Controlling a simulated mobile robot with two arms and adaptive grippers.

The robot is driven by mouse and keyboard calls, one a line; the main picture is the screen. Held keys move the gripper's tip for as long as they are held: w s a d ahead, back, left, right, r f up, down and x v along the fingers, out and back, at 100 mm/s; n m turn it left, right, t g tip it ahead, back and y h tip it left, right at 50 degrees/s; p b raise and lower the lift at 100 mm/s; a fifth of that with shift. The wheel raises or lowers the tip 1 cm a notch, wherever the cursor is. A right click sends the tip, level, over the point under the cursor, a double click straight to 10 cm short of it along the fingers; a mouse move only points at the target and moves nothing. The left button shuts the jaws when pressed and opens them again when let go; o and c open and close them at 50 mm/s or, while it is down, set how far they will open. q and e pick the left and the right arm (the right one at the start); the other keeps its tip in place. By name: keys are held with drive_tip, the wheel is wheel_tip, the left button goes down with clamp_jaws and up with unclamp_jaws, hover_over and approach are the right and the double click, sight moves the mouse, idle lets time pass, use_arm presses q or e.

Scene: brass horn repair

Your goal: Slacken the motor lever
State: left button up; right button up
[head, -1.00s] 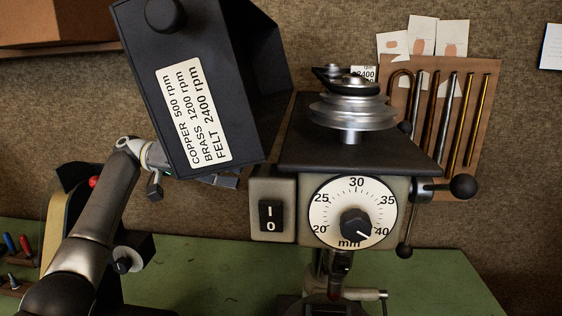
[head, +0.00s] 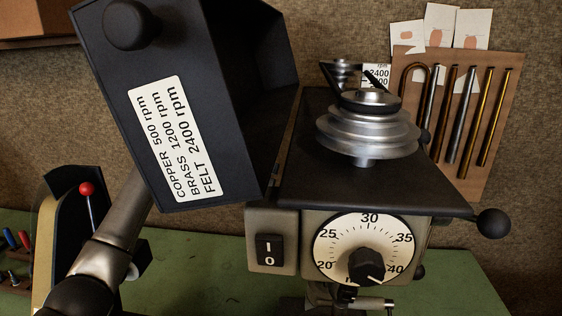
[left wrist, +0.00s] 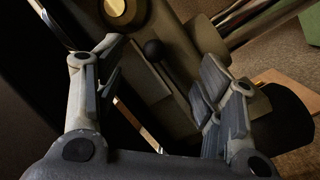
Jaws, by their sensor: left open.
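The drill press fills the middle of the head view, its belt cover (head: 185,70) swung open at left and its stepped pulley (head: 368,130) exposed. In the left wrist view a short lever with a black ball end (left wrist: 154,50) stands against a pale metal body; it looks like the motor lever, though I cannot be sure. My left gripper (left wrist: 160,80) is open, its fingers on either side of this lever and apart from it. In the head view the left gripper is hidden behind the cover; only my left arm shows. My right gripper is not in view.
The open cover stands in front of my left arm. A switch box (head: 271,250) and a depth dial (head: 366,247) are on the press front. A black ball handle (head: 493,223) sticks out at right. A red-knobbed lever (head: 87,188) stands at left. The green bench (head: 200,275) has clear room.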

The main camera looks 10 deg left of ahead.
use_arm(q)
drive_tip(key=p+x, duration=0.1)
drive_tip(key=x, duration=0.3)
drive_tip(key=shift+w+d+f+p, duration=0.1)
drive_tip(key=shift+d+p, duration=0.1)
drive_tip(key=shift+p, duration=0.15)
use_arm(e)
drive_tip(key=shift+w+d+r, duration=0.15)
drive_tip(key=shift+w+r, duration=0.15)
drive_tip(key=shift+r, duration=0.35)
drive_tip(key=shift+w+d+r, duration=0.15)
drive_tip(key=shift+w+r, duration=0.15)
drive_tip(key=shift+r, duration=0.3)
use_arm(q)
drive_tip(key=shift+c, duration=0.2)
drive_tip(key=c, duration=0.7)
clamp_jaws()
drive_tip(key=shift+r, duration=0.2)
